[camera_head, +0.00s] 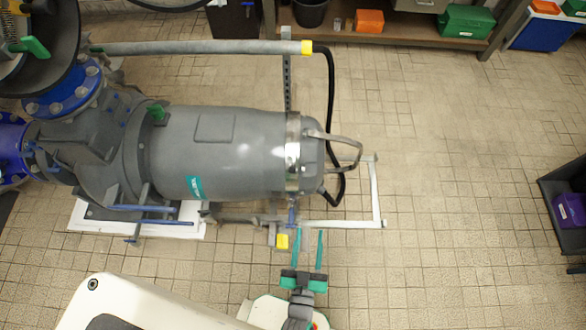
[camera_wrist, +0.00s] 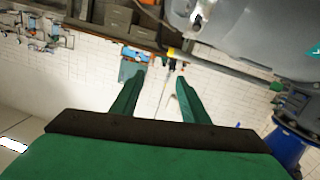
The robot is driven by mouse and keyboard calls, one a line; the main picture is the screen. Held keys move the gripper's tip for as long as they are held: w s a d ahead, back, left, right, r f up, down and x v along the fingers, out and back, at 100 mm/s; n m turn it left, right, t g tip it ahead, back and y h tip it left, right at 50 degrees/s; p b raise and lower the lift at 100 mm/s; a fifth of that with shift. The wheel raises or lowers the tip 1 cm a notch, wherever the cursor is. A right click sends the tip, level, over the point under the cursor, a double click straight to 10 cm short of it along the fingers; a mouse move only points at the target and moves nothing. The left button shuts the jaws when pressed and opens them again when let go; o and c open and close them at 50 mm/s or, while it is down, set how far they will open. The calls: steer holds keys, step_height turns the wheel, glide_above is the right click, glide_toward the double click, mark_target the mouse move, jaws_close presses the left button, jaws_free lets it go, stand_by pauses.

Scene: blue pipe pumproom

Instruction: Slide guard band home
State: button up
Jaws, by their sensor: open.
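The guard band looks like the shiny metal band (camera_head: 293,152) around the right end of the large grey motor housing (camera_head: 220,150) in the head view. A bent metal handle (camera_head: 345,140) sticks out to its right. My gripper (camera_head: 308,238) is open, its two teal fingers pointing up the picture, below the band and apart from it. In the wrist view my gripper (camera_wrist: 161,82) shows spread green fingers with nothing held between them. The grey housing (camera_wrist: 245,30) fills the upper right there; I cannot make out the band in that view.
A pale bar frame (camera_head: 376,195) stands right of the housing, close to my fingers. A black hose (camera_head: 331,95) hangs from the yellow-ended pipe (camera_head: 306,47). Tiled floor (camera_head: 460,140) is clear to the right.

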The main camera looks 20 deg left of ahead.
steer(key=w+a+f+n+y, duration=0.2)
steer(key=w+a+f+y, duration=0.1)
steer(key=w+f, duration=0.45)
steer(key=n+g+y, duration=0.1)
steer(key=n+y, duration=0.2)
glide_toward(292, 170)
steer(key=x, duration=1)
steer(key=shift+w+a, duration=0.1)
steer(key=shift+w, duration=0.05)
steer(key=shift+c, duration=0.6)
jaws_close()
